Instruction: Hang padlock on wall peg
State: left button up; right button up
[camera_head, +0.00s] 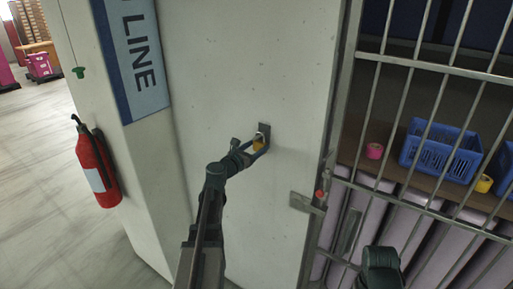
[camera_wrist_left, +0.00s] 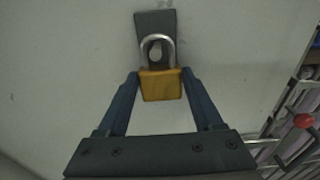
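The padlock has a yellow body and a silver shackle, and shows in the left wrist view (camera_wrist_left: 161,86) and small in the head view (camera_head: 258,145). The peg has a dark backplate (camera_wrist_left: 152,20) fixed to the pale wall; it also shows in the head view (camera_head: 264,128). The shackle stands in front of the peg's plate, with a round peg end seen inside its loop. Whether the shackle rests on the peg cannot be told. My left gripper (camera_head: 252,150) has a finger against each side of the padlock body.
A barred metal gate (camera_head: 428,67) with a latch (camera_head: 308,203) stands right of the wall. Behind it are blue baskets (camera_head: 440,150) and a pink roll (camera_head: 374,151) on a shelf. A fire extinguisher (camera_head: 95,165) hangs at the left. The wall around the peg is bare.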

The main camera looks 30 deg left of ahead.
pick_arm(q)
jog(key=o, duration=0.5)
jog(key=s, duration=0.9)
jog(key=s+a, duration=0.1)
jog(key=s, duration=0.3)
jog(key=shift+s+r+p, duration=0.35)
jog(key=shift+s, duration=0.05)
jog(key=d+f+m+g+h+b, duration=0.1)
jog(key=d+f+m+g+h, duration=0.15)
jog(key=d+f+m, duration=0.5)
jog(key=d+f+m+g+h+b, duration=0.15)
jog(key=d+m+g, duration=0.25)
jog(key=d, duration=0.6)
jog(key=d+f+m+g+h, duration=0.2)
jog(key=d+f+m+g, duration=0.1)
jog(key=d+f+m, duration=0.4)
jog(key=shift+s+d+f+m+g+y+b, duration=0.55)
jog(key=shift+s+d+f+m+g+y, duration=1.05)
jog(key=shift+s+d+m, duration=1.3)
jog(key=shift+s+d+f+m+g+y+b, duration=0.55)
jog(key=shift+s+d+f+m+g+y, duration=1)
jog(key=shift+m, duration=2.4)
jog(key=shift+s+d+f+m+g+y+b, duration=0.55)
jog(key=shift+s+d+f+m+g+y, duration=0.5)
jog(key=shift+s+d+f+m, duration=1.75)
